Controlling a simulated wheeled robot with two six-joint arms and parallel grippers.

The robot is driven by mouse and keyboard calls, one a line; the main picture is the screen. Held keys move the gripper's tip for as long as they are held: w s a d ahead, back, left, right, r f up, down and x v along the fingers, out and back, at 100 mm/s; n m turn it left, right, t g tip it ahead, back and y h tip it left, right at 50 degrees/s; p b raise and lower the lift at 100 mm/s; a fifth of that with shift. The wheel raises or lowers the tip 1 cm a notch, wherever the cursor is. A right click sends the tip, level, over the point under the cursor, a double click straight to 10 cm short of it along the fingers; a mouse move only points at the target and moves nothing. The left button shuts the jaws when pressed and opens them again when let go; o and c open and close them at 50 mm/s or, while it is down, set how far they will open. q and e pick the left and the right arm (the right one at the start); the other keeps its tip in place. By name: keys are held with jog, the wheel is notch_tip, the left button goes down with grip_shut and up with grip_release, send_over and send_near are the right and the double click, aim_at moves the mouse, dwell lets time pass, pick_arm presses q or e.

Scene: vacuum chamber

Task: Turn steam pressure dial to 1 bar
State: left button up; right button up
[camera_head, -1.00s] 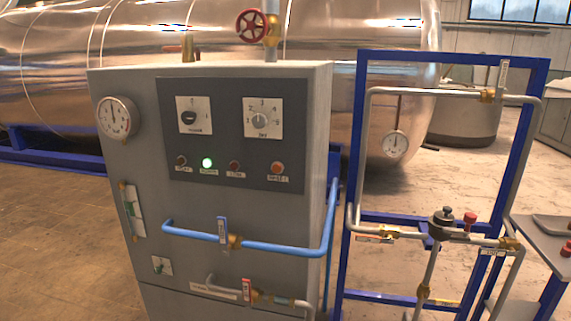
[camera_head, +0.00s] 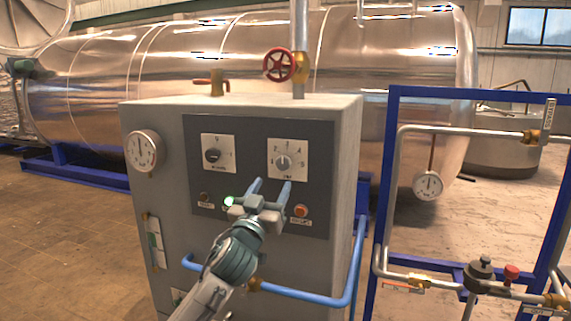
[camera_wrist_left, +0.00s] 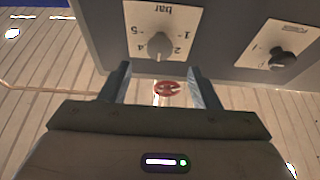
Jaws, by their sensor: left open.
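The steam pressure dial (camera_head: 283,161) is a round grey knob on a white numbered plate, at the right of the dark panel on the grey cabinet. In the left wrist view the dial (camera_wrist_left: 159,46) appears upside down, with "bar" on its plate, beyond the fingertips. My left gripper (camera_head: 272,183) is open and empty in front of the panel, just below the dial in the head view. Its two fingers (camera_wrist_left: 158,72) show apart in the wrist view, with the dial between their lines and not touched. My right gripper is not in view.
A second knob (camera_head: 212,155) sits left of the dial. Indicator lights, including a lit green one (camera_head: 228,202), lie below. A red valve wheel (camera_head: 280,65) stands above the cabinet. Blue pipe (camera_head: 318,300) crosses its lower front, and a blue frame (camera_head: 394,150) stands right.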

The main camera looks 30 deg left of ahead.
aim_at(282, 166)
pick_arm(q)
jog(key=p+x, duration=0.4)
jog(key=x, duration=0.5)
jog(key=shift+w+a, duration=0.1)
jog(key=shift+w, duration=0.1)
jog(key=c, duration=1)
jog(key=shift+o, duration=0.2)
